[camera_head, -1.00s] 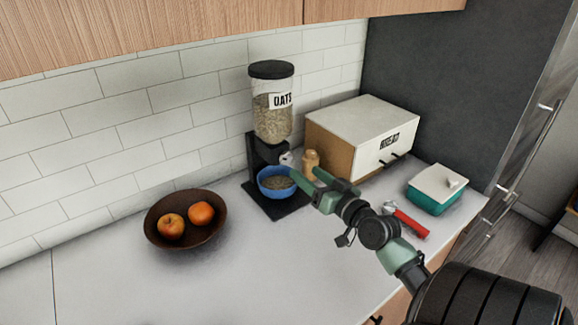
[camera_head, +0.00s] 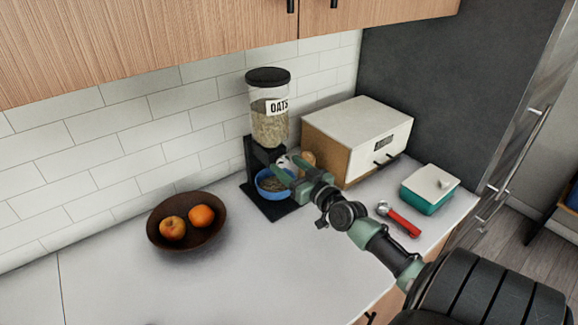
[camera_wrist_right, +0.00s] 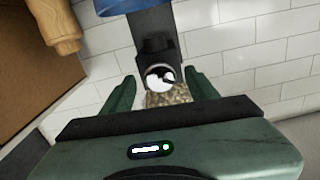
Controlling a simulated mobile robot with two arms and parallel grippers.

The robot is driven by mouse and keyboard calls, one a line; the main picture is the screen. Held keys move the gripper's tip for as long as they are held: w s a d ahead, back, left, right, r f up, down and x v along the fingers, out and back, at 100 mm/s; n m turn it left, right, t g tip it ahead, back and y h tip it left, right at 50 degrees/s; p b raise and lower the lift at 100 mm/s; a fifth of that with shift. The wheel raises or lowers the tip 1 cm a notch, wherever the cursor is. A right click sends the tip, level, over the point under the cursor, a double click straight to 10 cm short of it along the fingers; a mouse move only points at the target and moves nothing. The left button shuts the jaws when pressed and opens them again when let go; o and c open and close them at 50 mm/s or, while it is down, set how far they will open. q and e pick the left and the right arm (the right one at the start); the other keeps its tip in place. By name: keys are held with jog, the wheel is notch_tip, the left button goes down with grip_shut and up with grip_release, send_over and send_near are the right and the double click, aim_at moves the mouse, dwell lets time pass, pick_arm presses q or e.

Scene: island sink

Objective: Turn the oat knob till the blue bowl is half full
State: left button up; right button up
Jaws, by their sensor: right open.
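The oat dispenser (camera_head: 270,128) stands against the tiled wall, its clear hopper holding oats above a black stand. Its white knob (camera_head: 284,162) faces me and also shows in the right wrist view (camera_wrist_right: 158,77). The blue bowl (camera_head: 266,193) sits on the stand's base under the outlet with oats inside; my gripper partly hides it, so its level is hard to judge. A blue edge shows in the wrist view (camera_wrist_right: 120,6). My right gripper (camera_head: 287,169) is open, its fingers on either side of the knob, with visible gaps. My left gripper is out of view.
A bread box (camera_head: 345,135) and a partly hidden wooden jar (camera_wrist_right: 58,22) stand right of the dispenser. A red-handled tool (camera_head: 402,222) and a teal butter dish (camera_head: 428,190) lie further right. A brown fruit bowl (camera_head: 187,240) stands left. The front counter is clear.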

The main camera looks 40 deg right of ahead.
grip_shut()
jog(key=m, duration=0.5)
jog(key=shift+m, duration=0.3)
jog(key=m, duration=0.5)
jog(key=shift+m+b, duration=0.3)
jog(key=shift+m, duration=0.4)
